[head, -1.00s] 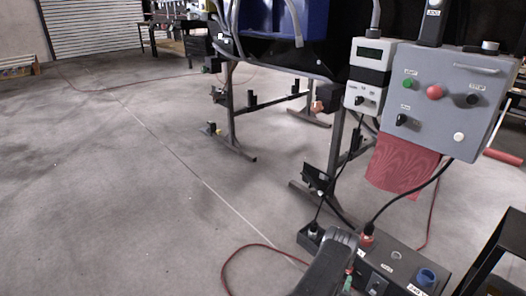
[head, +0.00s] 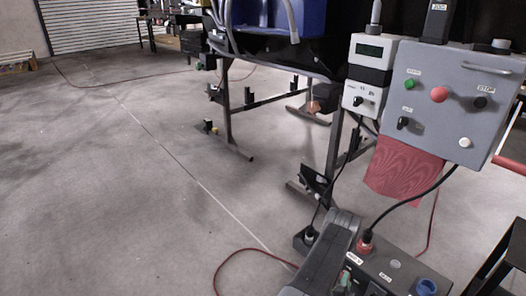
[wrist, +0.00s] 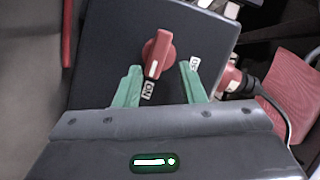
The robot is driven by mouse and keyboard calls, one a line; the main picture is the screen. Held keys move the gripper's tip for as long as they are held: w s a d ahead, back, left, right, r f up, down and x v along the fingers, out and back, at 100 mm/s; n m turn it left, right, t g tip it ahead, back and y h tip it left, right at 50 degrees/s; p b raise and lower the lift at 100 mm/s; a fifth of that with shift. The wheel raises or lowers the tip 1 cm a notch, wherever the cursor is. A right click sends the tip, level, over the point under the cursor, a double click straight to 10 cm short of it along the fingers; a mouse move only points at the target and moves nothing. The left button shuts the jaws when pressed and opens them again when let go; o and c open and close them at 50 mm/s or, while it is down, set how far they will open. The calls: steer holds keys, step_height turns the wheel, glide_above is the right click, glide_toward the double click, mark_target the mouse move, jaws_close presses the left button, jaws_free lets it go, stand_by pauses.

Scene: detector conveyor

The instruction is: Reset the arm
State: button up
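My gripper (wrist: 160,68) is open in the wrist view, its two green fingers apart and empty. A red rotary knob (wrist: 158,50) on a dark box (wrist: 110,40) shows between and just beyond the fingertips. The knob's white-marked end points toward the "ON" label (wrist: 148,90); another label (wrist: 194,63) is by the right finger. I cannot tell whether the fingers touch the box. In the head view my gripper (head: 344,281) is low in the picture, in front of the same dark box (head: 395,264), and my arm hides the knob there.
A red plug (head: 366,243) with a black cable and a blue socket (head: 426,287) are on the box. A grey control panel (head: 450,105) with buttons and a red cloth (head: 403,170) are above. A black table (head: 505,260) stands at right. The floor at left is clear.

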steer(key=shift+w+a+r+n+g, duration=0.15)
steer(key=shift+n+g, duration=0.25)
steer(key=shift+n, duration=0.4)
steer(key=shift+w+r+n+g, duration=0.1)
steer(key=shift+r+n+g, duration=0.25)
steer(key=shift+n, duration=0.45)
steer(key=shift+f, duration=0.1)
steer(key=shift+a, duration=0.1)
